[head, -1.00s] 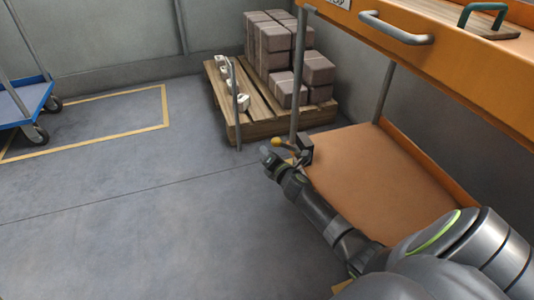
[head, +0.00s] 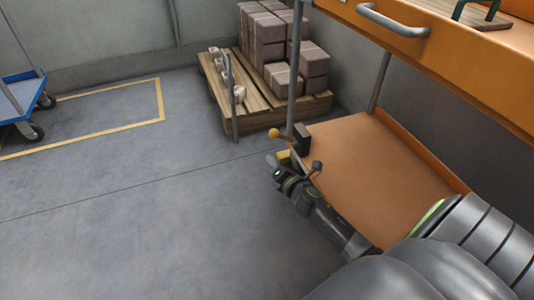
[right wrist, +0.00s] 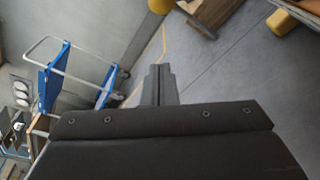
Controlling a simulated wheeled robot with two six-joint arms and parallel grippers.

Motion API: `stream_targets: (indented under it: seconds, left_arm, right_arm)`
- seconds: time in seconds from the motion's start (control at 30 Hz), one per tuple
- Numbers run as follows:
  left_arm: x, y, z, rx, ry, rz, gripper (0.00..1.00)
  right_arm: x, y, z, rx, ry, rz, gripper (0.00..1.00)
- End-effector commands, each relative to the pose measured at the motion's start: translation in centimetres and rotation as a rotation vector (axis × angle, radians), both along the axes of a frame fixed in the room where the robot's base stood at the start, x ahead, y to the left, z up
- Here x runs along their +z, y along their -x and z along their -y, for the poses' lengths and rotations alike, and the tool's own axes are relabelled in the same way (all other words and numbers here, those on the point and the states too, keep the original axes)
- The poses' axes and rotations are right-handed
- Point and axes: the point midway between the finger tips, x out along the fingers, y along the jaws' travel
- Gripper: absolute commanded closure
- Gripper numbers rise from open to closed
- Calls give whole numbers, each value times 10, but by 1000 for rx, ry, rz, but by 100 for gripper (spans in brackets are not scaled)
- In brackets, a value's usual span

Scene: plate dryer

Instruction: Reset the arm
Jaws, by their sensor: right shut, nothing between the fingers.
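My right arm reaches in from the lower right of the head view. Its gripper (head: 271,160) is beside the front left corner of the bench's lower shelf (head: 375,165); I cannot tell whether it touches. In the right wrist view the two dark fingers (right wrist: 160,80) are together with nothing between them, and the dark gripper body fills the lower part. My left gripper is in neither view.
An orange bench (head: 450,50) with a grey handle (head: 393,21) stands at the right. A wooden pallet (head: 255,122) carries several brown boxes (head: 265,45). A blue cart (head: 25,100) is at the left. The floor in front is clear.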

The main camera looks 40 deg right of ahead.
Motion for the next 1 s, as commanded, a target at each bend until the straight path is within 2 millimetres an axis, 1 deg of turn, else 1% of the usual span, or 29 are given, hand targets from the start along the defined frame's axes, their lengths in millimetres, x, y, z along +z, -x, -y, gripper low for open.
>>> stream_targets:
  seconds: [0.1,0.2,0.77,0.87,0.97,1.0]
  left_arm:
    - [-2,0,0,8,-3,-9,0]
    - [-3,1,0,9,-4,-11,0]
    - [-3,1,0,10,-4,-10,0]
    - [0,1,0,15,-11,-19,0]
    - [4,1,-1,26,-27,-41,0]
    - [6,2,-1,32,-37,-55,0]
  right_arm:
    - [1,9,-1,-1,-1,-1,100]
    - [1,12,-1,-1,-1,-1,100]
    - [2,12,-2,1,-5,2,100]
    - [16,14,-13,27,-62,33,100]
    - [52,21,-41,99,-220,114,100]
    - [74,26,-56,142,-308,159,100]
